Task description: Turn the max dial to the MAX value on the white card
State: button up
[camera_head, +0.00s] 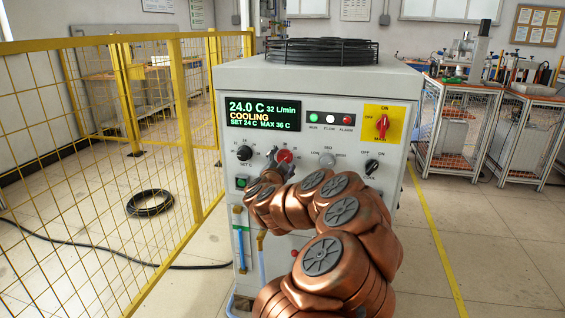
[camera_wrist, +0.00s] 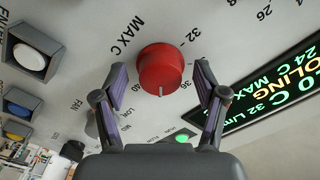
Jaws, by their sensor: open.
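The max dial is a round red knob (camera_wrist: 160,68) on the white panel, labelled "MAX C" in the wrist view, with marks such as 32, 36 and 40 around it. It also shows in the head view (camera_head: 284,156). Its white pointer line is on the side between the 36 and 40 marks. My gripper (camera_wrist: 160,82) is open, with one finger on each side of the red dial and visible gaps to it. The display (camera_head: 262,114) reads 24.0 C, COOLING, SET 24 C, MAX 36 C. I cannot make out a white card in either view.
The SET C dial (camera_head: 244,153) is left of the max dial. A grey knob (camera_head: 327,159), a black knob (camera_head: 372,167) and a red main switch (camera_head: 383,125) on yellow are to the right. A yellow mesh fence (camera_head: 110,130) stands at the left.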

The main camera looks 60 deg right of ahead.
jog(key=shift+a, duration=0.1)
jog(key=v, duration=0.7)
jog(key=shift+s+a, duration=0.15)
dwell(0.4)
